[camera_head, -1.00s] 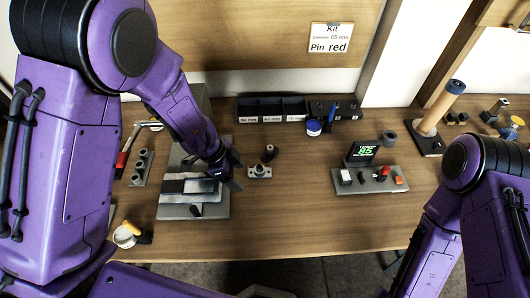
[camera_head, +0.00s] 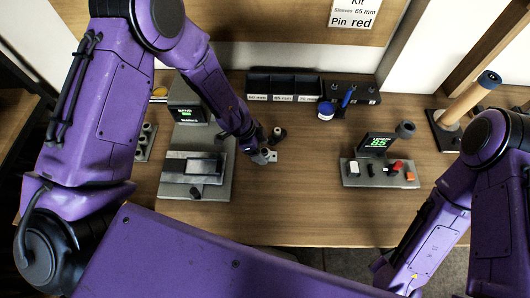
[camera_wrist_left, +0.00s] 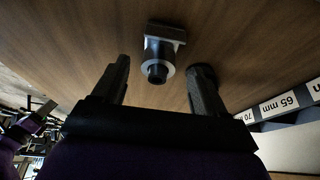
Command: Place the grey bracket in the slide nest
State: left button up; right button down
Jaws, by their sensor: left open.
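The grey bracket (camera_head: 272,156) lies on the table right of the slide fixture. In the left wrist view the bracket (camera_wrist_left: 165,38) shows a flat base and a round boss with a dark bore. My left gripper (camera_head: 262,157) is open beside the bracket and partly covers it. In the wrist view its two fingers (camera_wrist_left: 162,66) stand apart with the bracket ahead, between their tips; I see no contact. The slide fixture (camera_head: 167,191) is a grey plate with a metal slide (camera_head: 193,166), left of the gripper. The nest's detail is too small to tell. My right gripper is out of view.
A grey board with a display (camera_head: 378,146) stands to the right. The table between bracket and board is clear.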

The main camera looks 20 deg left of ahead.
pick_arm(q)
jog(key=shift+d+f, duration=0.25)
jog(key=shift+f, duration=0.4)
jog(key=c, duration=1.3)
